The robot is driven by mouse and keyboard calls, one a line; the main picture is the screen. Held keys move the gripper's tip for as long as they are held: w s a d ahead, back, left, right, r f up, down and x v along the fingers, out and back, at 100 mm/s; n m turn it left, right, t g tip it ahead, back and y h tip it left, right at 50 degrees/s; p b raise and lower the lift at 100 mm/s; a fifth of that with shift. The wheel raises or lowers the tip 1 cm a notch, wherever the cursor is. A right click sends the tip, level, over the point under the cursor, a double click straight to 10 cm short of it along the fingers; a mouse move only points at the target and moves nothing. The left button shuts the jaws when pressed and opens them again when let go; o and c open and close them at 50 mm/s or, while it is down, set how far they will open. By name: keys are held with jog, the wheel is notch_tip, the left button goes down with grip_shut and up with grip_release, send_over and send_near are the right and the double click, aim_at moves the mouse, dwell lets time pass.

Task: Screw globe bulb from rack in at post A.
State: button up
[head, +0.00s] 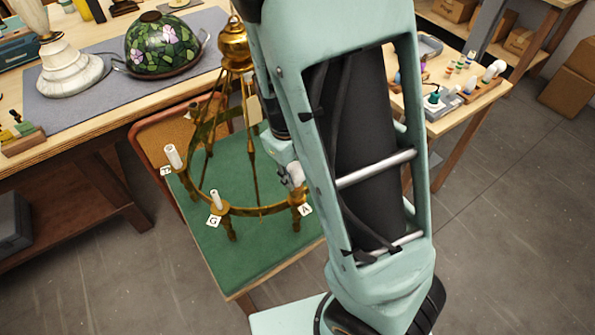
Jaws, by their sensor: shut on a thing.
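The brass ring chandelier (258,211) stands on a green-topped table. Post A, with its white letter tag (306,210), is at the ring's front right. My gripper (291,178) is at post A, partly hidden by my own arm, and is shut on a small whitish thing (297,173), which looks like the globe bulb. It is right above the post. I cannot tell whether its base touches the socket or how the bulb and the post's sleeve divide. The bulb rack (483,90) is on the bench at right.
The chandelier's brass rods rise close to my arm. A stained-glass shade (161,44) and a white lamp base (68,70) are on the left bench.

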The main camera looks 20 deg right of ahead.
jog(key=m, duration=0.3)
jog(key=o, duration=1.3)
jog(key=shift+c, duration=0.2)
